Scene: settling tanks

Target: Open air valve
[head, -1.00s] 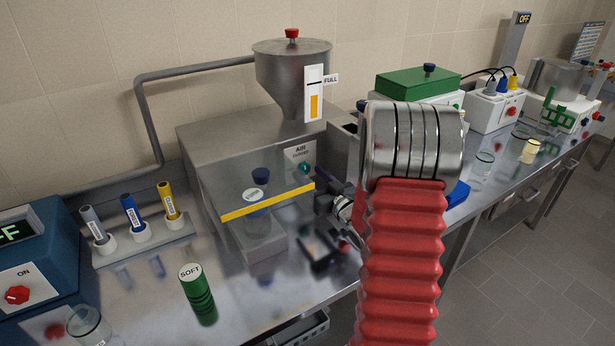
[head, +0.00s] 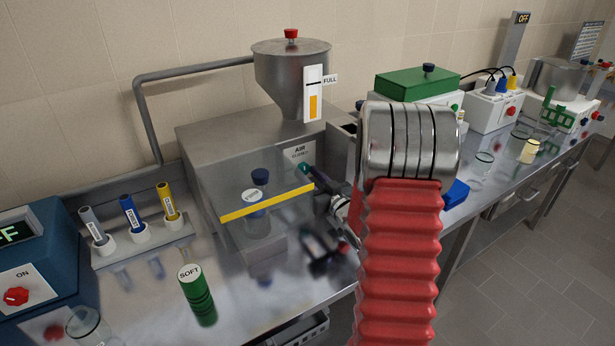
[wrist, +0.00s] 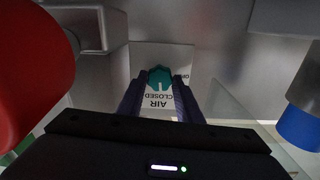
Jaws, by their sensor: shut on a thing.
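The air valve is a small teal knob (head: 304,168) on the front of the grey metal machine, below a white label (head: 299,152) reading AIR. In the wrist view the teal knob (wrist: 160,77) sits between the two finger tips, and the label (wrist: 158,101) reads AIR and CLOSED upside down. My gripper (wrist: 161,88) is shut on the knob, with a dark finger on each side. In the head view my gripper (head: 312,173) reaches the knob from the lower right. My red and chrome arm hides part of the bench.
A clear shield with a yellow edge (head: 266,204) stands left of the knob over a blue-capped bottle (head: 258,200). A hopper (head: 291,75) with a FULL gauge is above. A green SOFT cylinder (head: 197,294) and a tube rack (head: 145,248) stand left.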

